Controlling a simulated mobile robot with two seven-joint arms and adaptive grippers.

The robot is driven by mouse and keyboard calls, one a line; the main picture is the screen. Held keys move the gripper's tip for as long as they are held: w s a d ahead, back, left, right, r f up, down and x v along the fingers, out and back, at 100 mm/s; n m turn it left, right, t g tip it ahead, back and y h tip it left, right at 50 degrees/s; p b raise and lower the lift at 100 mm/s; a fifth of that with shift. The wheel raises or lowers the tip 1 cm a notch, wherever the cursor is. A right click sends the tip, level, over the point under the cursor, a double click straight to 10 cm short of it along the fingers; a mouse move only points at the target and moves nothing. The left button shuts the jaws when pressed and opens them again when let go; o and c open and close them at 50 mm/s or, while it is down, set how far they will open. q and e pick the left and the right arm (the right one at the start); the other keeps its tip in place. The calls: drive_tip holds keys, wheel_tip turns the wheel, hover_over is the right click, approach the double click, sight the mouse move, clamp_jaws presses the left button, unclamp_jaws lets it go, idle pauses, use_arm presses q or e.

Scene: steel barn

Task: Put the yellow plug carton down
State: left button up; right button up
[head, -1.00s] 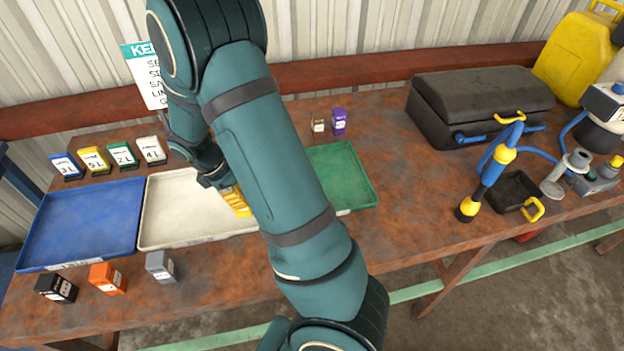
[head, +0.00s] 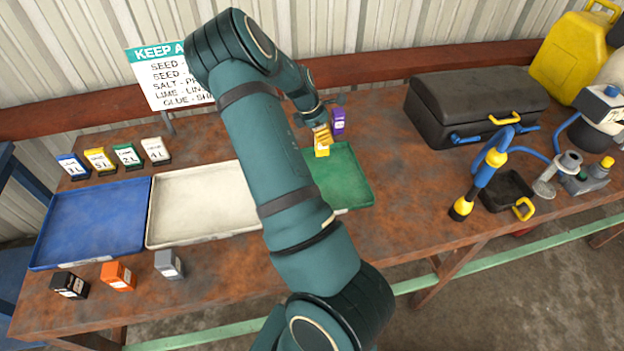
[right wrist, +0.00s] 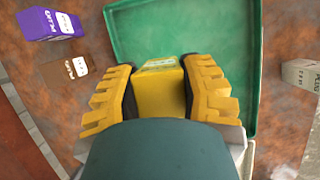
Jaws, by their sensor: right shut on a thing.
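My right gripper (head: 320,136) is shut on the yellow plug carton (head: 322,151), which shows below the fingers near the back edge of the green tray (head: 352,184). In the right wrist view the carton (right wrist: 160,92) sits between the two yellow fingers (right wrist: 158,78), with the green tray (right wrist: 128,40) beyond it. I cannot tell whether the carton touches anything below. My left gripper is out of view. My right arm hides part of the green tray and the white tray.
A purple carton (head: 338,122) and a brown carton (right wrist: 63,69) stand close to the gripper. A blue tray (head: 90,222) and a white tray (head: 200,200) lie to the left. Black, orange and grey cartons (head: 169,264) stand in front. A black case (head: 475,104) is at the right.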

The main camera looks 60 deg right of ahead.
drive_tip(key=s+d+r, duration=0.2)
drive_tip(key=s+d, duration=0.1)
drive_tip(key=d, duration=0.1)
drive_tip(key=shift+n, duration=0.4)
drive_tip(key=f, duration=0.9)
drive_tip(key=shift+w+d+f+p, duration=0.2)
drive_tip(key=shift+d+f+p, duration=0.1)
drive_tip(key=shift+f, duration=0.1)
drive_tip(key=shift+a, duration=0.1)
drive_tip(key=shift+f, duration=0.2)
drive_tip(key=o, duration=1.1)
drive_tip(key=shift+r, duration=0.1)
drive_tip(key=v, duration=1.2)
drive_tip(key=shift+s+r, duration=0.1)
